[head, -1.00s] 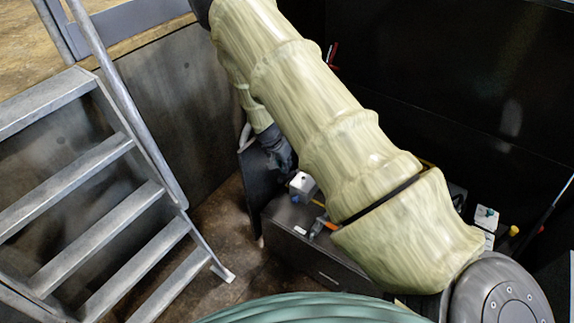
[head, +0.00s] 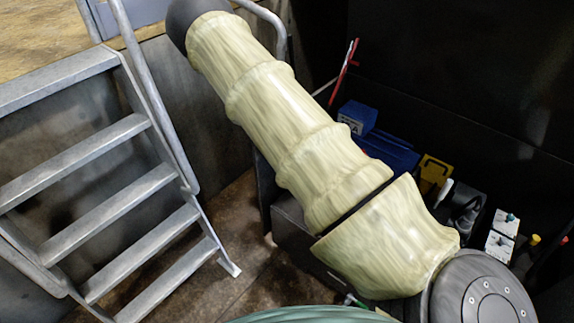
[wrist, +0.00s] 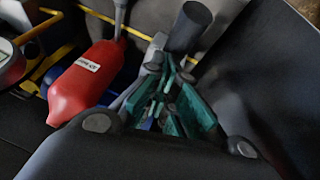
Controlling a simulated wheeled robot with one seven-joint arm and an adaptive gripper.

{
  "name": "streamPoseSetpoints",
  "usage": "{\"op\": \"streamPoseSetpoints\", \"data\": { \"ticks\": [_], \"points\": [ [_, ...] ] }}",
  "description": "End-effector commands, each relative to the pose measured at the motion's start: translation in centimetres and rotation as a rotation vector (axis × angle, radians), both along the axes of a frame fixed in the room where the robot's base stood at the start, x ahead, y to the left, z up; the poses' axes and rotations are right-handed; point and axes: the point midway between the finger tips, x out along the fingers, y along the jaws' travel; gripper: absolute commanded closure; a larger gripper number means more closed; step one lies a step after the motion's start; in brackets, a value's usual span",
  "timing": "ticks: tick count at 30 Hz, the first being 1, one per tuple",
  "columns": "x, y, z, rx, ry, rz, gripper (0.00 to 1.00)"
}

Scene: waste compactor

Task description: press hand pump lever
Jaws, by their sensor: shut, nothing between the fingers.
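My gripper (wrist: 168,108) shows in the wrist view with its teal fingers close together, shut and empty. In the head view it is hidden behind my arm. A thick red grip-like piece with a white label (wrist: 88,82) is left of the fingers in the wrist view, with a grey rod at its upper end. It may be the hand pump lever, but the label is too small to read. I see a gap between it and the fingers in the picture; depth is unclear. In the head view a thin red bar (head: 345,70) stands beyond my arm; I cannot tell if it is the same thing.
Metal stairs (head: 105,170) with a handrail stand at the left. A blue box (head: 357,117), a yellow part (head: 435,170) and small white boxes (head: 503,233) lie right of my arm before a dark wall. A yellow bar (wrist: 105,23) crosses behind the red piece.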

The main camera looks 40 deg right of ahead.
Motion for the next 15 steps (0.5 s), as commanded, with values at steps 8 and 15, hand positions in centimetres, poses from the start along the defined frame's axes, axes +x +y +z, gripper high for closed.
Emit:
{"op": "streamPoseSetpoints", "data": {
  "ticks": [8,15],
  "points": [
    [0.3,2.1,-4.4,0.0,0.0,0.01,1.0],
    [0.3,2.7,-6.4,0.0,0.0,0.012,1.0]
  ]
}}
